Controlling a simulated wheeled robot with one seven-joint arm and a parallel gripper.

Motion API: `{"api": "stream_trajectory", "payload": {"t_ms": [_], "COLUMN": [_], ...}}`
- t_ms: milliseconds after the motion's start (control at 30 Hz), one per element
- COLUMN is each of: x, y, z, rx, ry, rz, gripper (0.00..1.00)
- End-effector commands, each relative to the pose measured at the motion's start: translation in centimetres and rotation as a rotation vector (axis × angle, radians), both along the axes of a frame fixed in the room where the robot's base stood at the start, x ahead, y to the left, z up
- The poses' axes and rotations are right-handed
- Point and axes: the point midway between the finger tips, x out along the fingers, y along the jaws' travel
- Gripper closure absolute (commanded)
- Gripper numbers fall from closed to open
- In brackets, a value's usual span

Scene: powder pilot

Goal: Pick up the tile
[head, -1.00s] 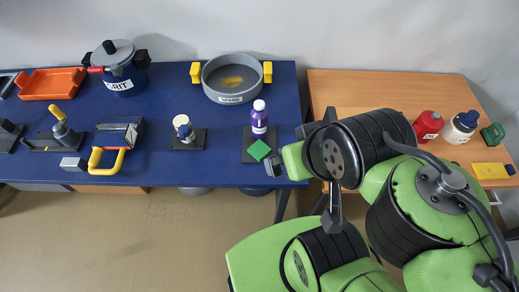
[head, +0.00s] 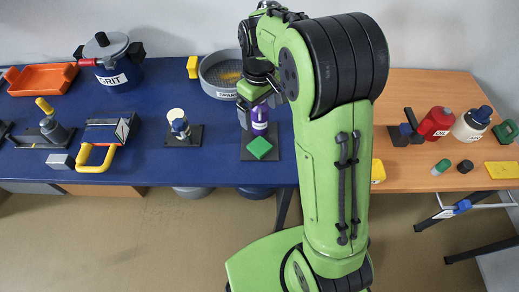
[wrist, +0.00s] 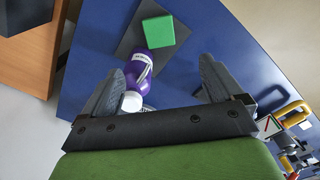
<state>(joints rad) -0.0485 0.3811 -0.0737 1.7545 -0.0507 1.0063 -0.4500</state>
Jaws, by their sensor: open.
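The green square tile (head: 259,148) lies on a dark grey pad (head: 248,172) near the front edge of the blue table. It also shows in the wrist view (wrist: 158,31). In the wrist view the bottle (wrist: 143,68) is between the tile and my gripper. My gripper (wrist: 161,66) is open with nothing between its fingers. In the head view my gripper (head: 259,98) is above and behind the bottle, partly hidden by my arm.
A grey sieve (head: 214,75) stands behind, partly covered by my arm. The wooden table (head: 430,90) on the right holds a red bottle (head: 435,123) and other items.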

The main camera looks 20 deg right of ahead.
Motion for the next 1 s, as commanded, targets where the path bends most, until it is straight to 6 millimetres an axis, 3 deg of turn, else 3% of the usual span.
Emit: {"api": "stream_trajectory", "payload": {"t_ms": [400, 567, 833, 1000], "x": [-0.1, -0.1, 0.1, 0.2], "y": [0.0, 0.0, -0.1, -0.1], "z": [-9.4, -10.8, -15.4, -15.4], "rx": [0.000, 0.000, 0.000, 0.000], "ry": [0.004, 0.002, 0.004, 0.000], "rz": [-0.002, -0.002, -0.003, -0.003], "gripper": [0.06, 0.06, 0.06, 0.06]}}
